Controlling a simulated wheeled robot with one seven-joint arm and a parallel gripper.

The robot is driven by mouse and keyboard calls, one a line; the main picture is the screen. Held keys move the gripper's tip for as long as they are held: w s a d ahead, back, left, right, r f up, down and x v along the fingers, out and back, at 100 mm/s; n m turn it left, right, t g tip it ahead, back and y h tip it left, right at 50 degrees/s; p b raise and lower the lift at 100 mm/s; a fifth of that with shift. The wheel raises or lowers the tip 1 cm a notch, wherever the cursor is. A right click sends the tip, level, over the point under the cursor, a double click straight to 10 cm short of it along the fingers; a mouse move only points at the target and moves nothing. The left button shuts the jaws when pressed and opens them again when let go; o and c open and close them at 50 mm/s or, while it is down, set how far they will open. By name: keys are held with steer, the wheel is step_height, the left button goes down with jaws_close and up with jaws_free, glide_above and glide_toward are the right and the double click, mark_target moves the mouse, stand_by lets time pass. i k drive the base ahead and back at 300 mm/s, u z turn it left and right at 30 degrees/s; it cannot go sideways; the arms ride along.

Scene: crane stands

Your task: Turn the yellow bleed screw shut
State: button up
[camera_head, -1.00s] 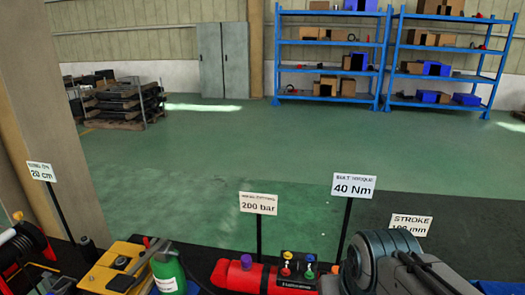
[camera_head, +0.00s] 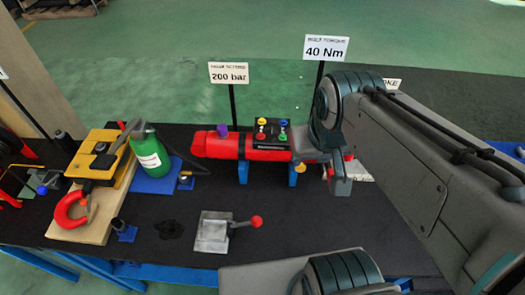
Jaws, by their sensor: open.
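The yellow bleed screw (camera_head: 262,121) is a small round yellow knob at the back left of a black block (camera_head: 270,130). Red, blue and green knobs share that block. The block sits at the red cylinder (camera_head: 215,146), which lies on blue supports. My gripper (camera_head: 322,181) is open and empty, to the right of the block and nearer the camera. It is apart from the yellow screw and covers the cylinder's right part. A small yellow-orange piece (camera_head: 294,190) shows beside my gripper; I cannot tell what it belongs to.
A "200 bar" sign (camera_head: 229,73) and a "40 Nm" sign (camera_head: 326,48) stand behind the cylinder. Bare tabletop lies before the cylinder.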

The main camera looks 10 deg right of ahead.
mark_target(301, 168)
steer(key=u, duration=0.25)
steer(key=k, duration=0.95)
steer(key=z, duration=1.05)
steer(key=i, duration=0.5)
